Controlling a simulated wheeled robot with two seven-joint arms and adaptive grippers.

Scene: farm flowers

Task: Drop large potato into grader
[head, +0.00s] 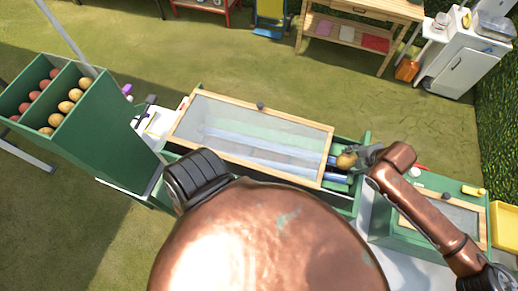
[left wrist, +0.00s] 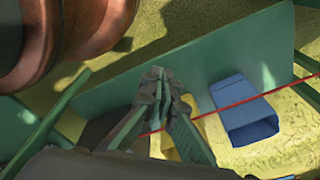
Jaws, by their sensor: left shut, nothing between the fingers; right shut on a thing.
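A yellow-brown potato (head: 346,161) is at the tip of my right gripper (head: 355,156), which is shut on it. They are at the right end of the grader (head: 365,138), a long green machine with blue rollers under a wood-framed clear lid (head: 250,138). The potato shows over the open roller end, right of the lid; its exact height above the rollers cannot be told. My left gripper (left wrist: 162,75) is shut and empty in the left wrist view, in front of a green panel (left wrist: 205,70). It is hidden in the head view.
A green hopper (head: 110,125) at the left has compartments with red and yellow potatoes. A smaller wood-framed unit (head: 455,215) stands at the right.

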